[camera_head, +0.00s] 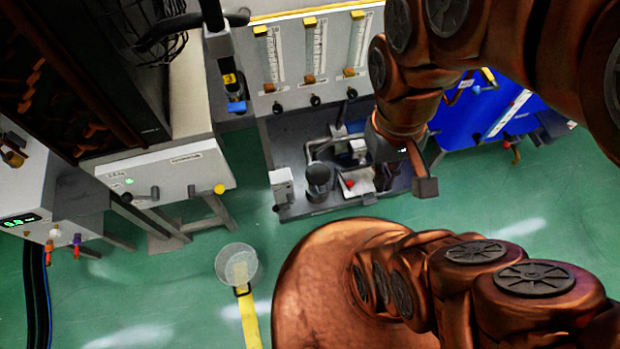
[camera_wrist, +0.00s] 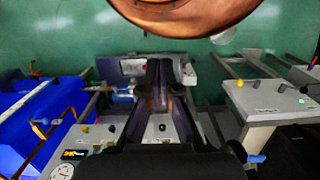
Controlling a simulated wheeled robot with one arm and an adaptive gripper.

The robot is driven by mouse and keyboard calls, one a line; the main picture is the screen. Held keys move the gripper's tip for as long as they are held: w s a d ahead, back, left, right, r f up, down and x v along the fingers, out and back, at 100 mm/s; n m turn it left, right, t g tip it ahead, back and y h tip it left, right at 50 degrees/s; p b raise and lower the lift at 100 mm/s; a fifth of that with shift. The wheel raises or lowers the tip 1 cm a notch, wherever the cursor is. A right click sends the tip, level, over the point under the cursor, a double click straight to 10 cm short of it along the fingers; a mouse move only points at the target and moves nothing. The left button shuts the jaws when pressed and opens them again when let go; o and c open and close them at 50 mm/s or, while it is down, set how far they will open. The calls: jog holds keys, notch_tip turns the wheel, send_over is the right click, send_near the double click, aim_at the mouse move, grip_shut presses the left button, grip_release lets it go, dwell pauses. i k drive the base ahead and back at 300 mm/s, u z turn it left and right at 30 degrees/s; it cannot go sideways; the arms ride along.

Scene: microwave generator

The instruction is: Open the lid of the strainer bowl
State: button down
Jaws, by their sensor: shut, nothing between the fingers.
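A clear round bowl-like container (camera_head: 237,262) is on or above the green floor at the lower left of the head view. I cannot tell whether it is the strainer bowl. A small dark grey cylinder (camera_head: 318,178) stands among pipes on the low dark platform. It could also be the strainer bowl, and no lid can be made out on either. My gripper (camera_head: 425,187) is above the right end of that platform, apart from the cylinder and to its right. In the wrist view my gripper (camera_wrist: 160,64) is shut and empty, its dark fingers together.
The grey flowmeter panel (camera_head: 290,96) stands behind the platform (camera_head: 345,205). A blue cabinet (camera_head: 490,105) is at its right, and a white-fronted box (camera_head: 165,178) on legs at its left. A yellow strip (camera_head: 250,320) runs below the clear container. Green floor is open between.

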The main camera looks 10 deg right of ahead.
aim_at(318, 173)
jog(key=z, duration=1.45)
jog(key=k, duration=1.05)
jog(key=u, duration=1.65)
